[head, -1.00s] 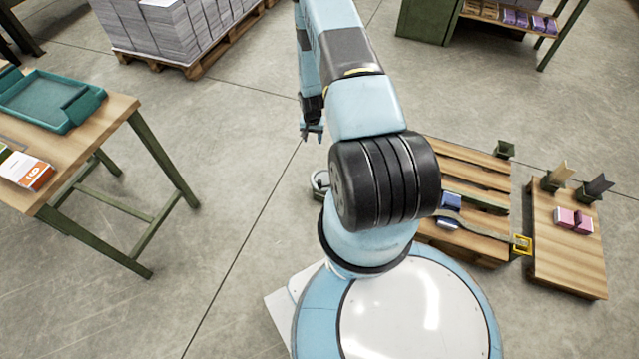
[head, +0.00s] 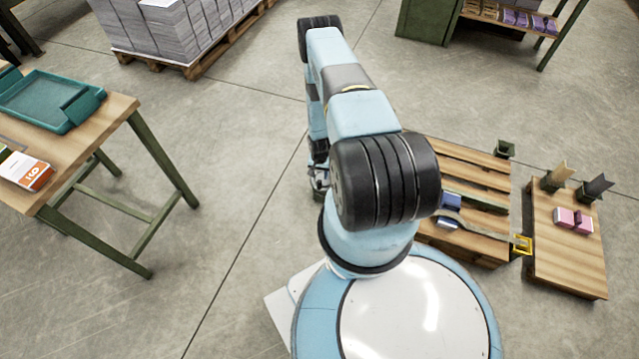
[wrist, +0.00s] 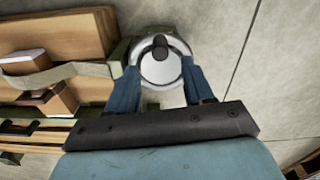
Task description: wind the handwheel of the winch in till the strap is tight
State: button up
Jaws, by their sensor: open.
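The winch handwheel (wrist: 147,68) is a pale metal disc with a dark knob (wrist: 160,46) at its far side, in the wrist view. My gripper (wrist: 160,66) is open, its two blue fingers to the left and right of the wheel's near part; whether they touch it I cannot tell. In the head view my gripper (head: 318,178) is low beside the pallet and mostly hides the wheel. The grey strap (head: 482,229) runs over the pallet to a yellow hook (head: 523,244). It also shows in the wrist view (wrist: 65,74), bent; its tightness is unclear.
A slatted wooden pallet (head: 470,178) with blue packs (head: 450,201) lies to the right of my arm. Beyond it is a board (head: 565,262) with pink blocks (head: 573,220). A table (head: 112,108) with a teal tray (head: 45,98) stands left. The floor between is clear.

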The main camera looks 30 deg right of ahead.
aim_at(320, 181)
jog(key=shift+f, duration=3.9)
grip_shut()
